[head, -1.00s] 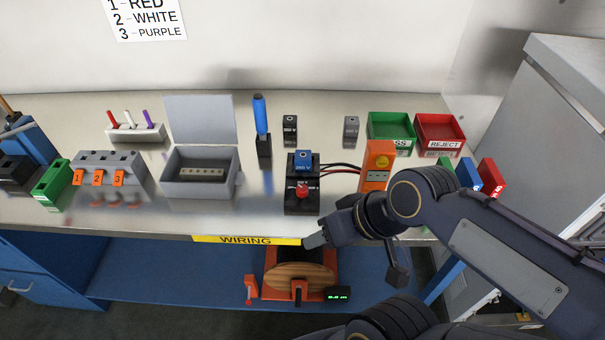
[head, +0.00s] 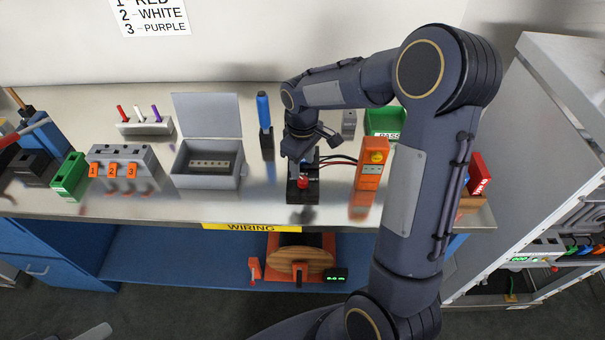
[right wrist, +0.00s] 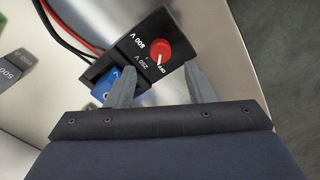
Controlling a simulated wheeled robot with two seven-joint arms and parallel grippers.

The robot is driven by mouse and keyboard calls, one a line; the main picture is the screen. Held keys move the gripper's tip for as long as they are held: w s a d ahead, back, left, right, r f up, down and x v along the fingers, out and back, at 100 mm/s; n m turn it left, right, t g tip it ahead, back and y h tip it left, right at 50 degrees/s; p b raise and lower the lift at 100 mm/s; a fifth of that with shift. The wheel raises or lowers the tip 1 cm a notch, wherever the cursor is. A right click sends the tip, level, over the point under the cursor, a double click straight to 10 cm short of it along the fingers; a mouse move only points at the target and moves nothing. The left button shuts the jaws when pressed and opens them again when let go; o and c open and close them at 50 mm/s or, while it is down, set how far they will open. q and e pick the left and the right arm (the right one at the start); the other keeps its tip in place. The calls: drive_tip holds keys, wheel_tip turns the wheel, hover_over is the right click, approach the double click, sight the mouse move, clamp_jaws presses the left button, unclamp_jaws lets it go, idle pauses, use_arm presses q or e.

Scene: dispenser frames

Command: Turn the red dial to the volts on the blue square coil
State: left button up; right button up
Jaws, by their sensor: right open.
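The red dial (head: 302,182) is on the front of a black box (head: 303,196) on the bench. My left gripper is not in view.
An orange tester (head: 370,165) stands right of the box, and red and black wires run from the box toward it. A blue-handled tool (head: 263,112) and an open grey case (head: 207,180) are to the left. A green tray (head: 380,122) is behind my right arm.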

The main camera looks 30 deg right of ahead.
sight(302, 179)
drive_tip(key=shift+f, duration=2.8)
drive_tip(key=c, duration=1)
